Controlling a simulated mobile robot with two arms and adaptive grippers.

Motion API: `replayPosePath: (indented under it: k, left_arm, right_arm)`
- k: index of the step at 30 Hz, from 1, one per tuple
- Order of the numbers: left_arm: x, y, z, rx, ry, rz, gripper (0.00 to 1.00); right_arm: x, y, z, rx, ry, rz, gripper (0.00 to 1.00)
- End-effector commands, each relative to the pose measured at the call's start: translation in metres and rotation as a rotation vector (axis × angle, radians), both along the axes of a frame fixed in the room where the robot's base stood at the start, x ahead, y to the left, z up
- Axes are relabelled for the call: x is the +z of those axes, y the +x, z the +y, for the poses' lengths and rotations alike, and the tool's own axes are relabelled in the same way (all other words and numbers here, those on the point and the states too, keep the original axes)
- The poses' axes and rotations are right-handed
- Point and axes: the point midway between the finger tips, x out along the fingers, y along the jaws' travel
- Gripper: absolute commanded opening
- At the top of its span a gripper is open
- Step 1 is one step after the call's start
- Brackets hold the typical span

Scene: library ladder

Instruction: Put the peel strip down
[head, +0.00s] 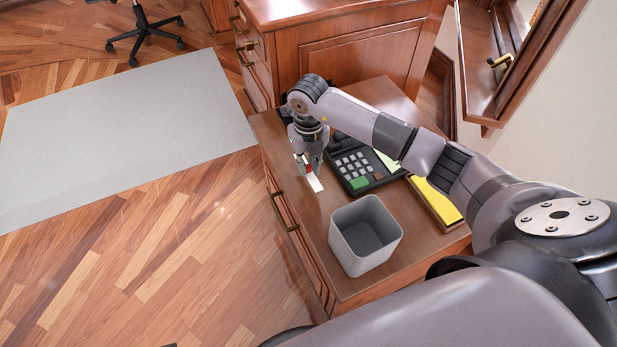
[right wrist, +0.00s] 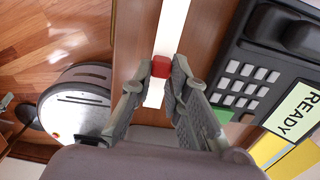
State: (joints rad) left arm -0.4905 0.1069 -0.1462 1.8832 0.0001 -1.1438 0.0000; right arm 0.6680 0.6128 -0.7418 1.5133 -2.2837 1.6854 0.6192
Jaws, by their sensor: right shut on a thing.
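The peel strip (head: 315,184) is a narrow white strip with a red part, over the left side of the brown wooden cabinet top. In the right wrist view the white strip (right wrist: 172,28) runs up from between my fingers, with the red part (right wrist: 160,67) at the fingertips. My right gripper (head: 309,170) points down at the strip and is shut on it at the red part; the fingers also show in the right wrist view (right wrist: 157,76). I cannot tell whether the strip touches the wood. My left gripper is not in view.
A black keypad device (head: 360,165) with a READY screen (right wrist: 296,113) stands just right of the strip. An open grey bin (head: 350,254) stands nearer, and a yellow pad (head: 436,201) lies at the right. The cabinet top (head: 300,205) is bare along its left edge.

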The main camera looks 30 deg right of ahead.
Motion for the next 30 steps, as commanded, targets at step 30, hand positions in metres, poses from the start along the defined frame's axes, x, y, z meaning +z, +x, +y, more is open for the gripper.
replayPosePath:
  k: [30]
  left_arm:
    - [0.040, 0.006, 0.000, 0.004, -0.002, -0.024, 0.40]
  right_arm:
    - [-0.054, 0.000, 0.000, 0.000, 0.000, -0.001, 0.22]
